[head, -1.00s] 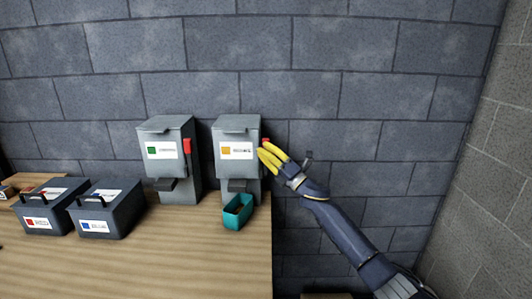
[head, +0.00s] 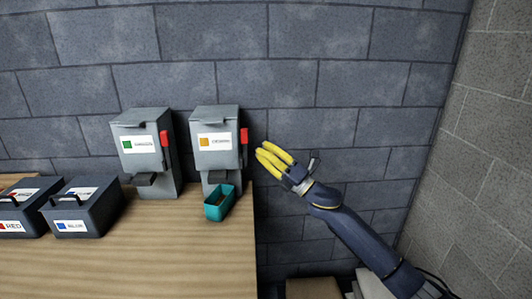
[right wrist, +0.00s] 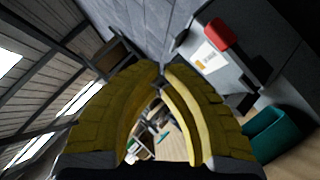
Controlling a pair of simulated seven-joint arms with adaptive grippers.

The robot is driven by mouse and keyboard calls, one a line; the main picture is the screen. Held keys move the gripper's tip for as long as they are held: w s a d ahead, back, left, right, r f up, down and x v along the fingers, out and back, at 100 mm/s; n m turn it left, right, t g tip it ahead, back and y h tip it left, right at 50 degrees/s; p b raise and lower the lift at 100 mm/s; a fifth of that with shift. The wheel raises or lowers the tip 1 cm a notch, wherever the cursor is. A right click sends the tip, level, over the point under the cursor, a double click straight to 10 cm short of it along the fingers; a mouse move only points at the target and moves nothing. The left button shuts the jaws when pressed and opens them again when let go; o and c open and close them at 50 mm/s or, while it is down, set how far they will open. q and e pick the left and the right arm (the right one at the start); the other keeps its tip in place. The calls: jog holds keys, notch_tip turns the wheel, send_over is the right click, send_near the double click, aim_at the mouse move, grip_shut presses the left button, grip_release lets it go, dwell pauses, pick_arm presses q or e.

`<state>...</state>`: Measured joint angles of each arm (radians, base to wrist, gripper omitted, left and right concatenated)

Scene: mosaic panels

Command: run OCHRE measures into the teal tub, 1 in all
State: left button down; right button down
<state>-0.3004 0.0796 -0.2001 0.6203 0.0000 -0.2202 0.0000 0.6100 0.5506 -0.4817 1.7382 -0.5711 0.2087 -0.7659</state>
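The ochre dispenser (head: 213,167), a grey box with an ochre square on its label, stands at the table's right end against the wall. Its red lever (head: 244,136) is on its right side; the lever also shows in the right wrist view (right wrist: 218,35). The teal tub (head: 212,212) sits under the dark spout; its inside looks brownish, but I cannot tell how much it holds. It also shows in the right wrist view (right wrist: 262,140). My right gripper (head: 262,152) is empty just right of the lever, apart from it, with its yellow fingertips together. My left gripper is out of view.
A similar dispenser with a green label (head: 146,170) and red lever stands to the left. Two dark bins, labelled red (head: 22,213) and blue (head: 86,211), sit farther left. The front of the wooden table (head: 150,265) is clear. Beyond its right edge is a drop.

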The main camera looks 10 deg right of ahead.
jog(key=shift+s+d, duration=0.25)
jog(key=shift+s, duration=0.15)
